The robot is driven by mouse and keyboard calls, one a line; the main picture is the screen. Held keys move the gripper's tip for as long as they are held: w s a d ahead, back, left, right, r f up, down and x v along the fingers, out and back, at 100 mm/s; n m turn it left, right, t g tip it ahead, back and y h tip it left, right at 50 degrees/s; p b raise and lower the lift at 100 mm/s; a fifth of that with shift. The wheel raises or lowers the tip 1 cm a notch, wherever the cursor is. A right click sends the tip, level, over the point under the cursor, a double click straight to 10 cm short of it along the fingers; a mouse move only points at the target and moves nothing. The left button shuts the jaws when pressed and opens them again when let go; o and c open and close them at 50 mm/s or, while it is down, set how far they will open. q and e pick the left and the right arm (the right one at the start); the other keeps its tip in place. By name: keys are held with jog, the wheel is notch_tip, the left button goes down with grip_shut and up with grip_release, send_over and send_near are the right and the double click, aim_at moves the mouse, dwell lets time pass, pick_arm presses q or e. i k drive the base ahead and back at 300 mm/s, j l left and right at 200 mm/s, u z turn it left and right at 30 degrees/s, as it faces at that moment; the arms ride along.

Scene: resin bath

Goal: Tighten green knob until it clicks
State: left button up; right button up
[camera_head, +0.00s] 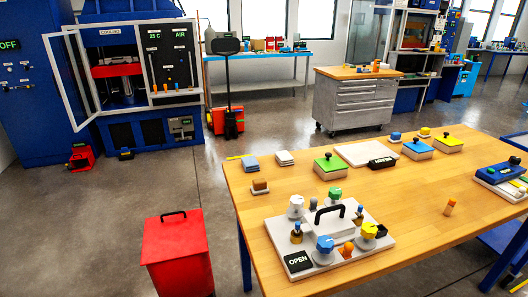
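The green knob (335,193) stands at the back of a white-based fixture (385,243) on the wooden table. Its cap sits on a pale stem. Around a black arched handle (330,210) on the same fixture are a white knob (296,203), a blue knob (325,244) and a yellow knob (369,231). A black sign (298,262) reading OPEN is at the fixture's front left. Neither of my grippers shows in the head view. How tight the green knob is cannot be seen.
The wooden table (440,215) also bears several coloured-top blocks, a black label (382,163) and an orange cylinder (449,206). A red bin (177,254) stands at its left. A drawer cabinet (357,98) stands behind. Open floor lies between the table and the blue machines.

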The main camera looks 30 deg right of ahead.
aim_at(335, 193)
jog(key=z, duration=1.4)
jog(key=k+j+u, duration=0.1)
jog(key=j, duration=0.4)
jog(key=k+j+u, duration=0.1)
jog(key=j, duration=0.45)
jog(key=k+j, duration=0.15)
jog(key=j, duration=0.4)
jog(key=u, duration=0.05)
